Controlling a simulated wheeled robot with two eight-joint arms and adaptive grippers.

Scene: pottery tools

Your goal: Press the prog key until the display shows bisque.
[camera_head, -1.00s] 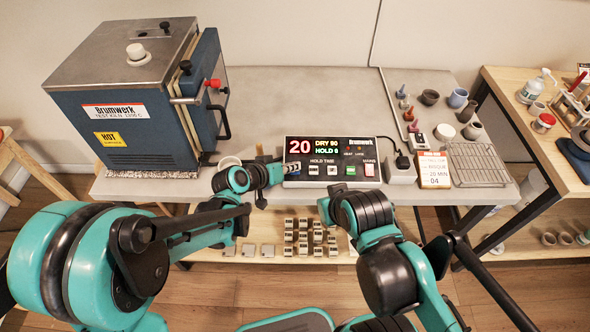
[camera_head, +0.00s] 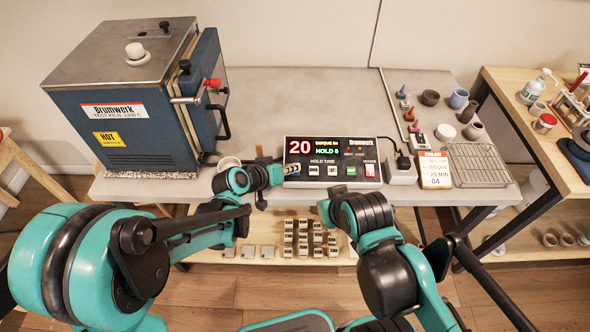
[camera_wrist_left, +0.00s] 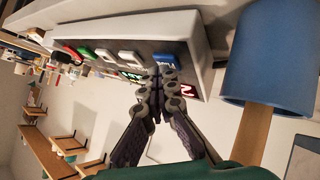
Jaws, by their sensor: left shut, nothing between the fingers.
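The controller (camera_head: 350,160) lies on the grey table, with a red 20 on its left. Its display (camera_head: 327,146) has a small yellow upper line that looks like bisque, over a green HOLD line. A row of keys runs along its near side. My left gripper (camera_head: 275,171) is shut and empty at the controller's left end. In the left wrist view its fingertips (camera_wrist_left: 157,72) are at the blue key (camera_wrist_left: 166,61), partly covering it; I cannot tell if they touch. I cannot read that key's label. My right arm shows, but not its fingers.
A blue kiln (camera_head: 140,105) stands at the left of the table. Right of the controller are a socket block (camera_head: 402,172), a card (camera_head: 435,170) reading bisque, and a wire rack (camera_head: 478,163). Small pots stand behind. The table behind the controller is clear.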

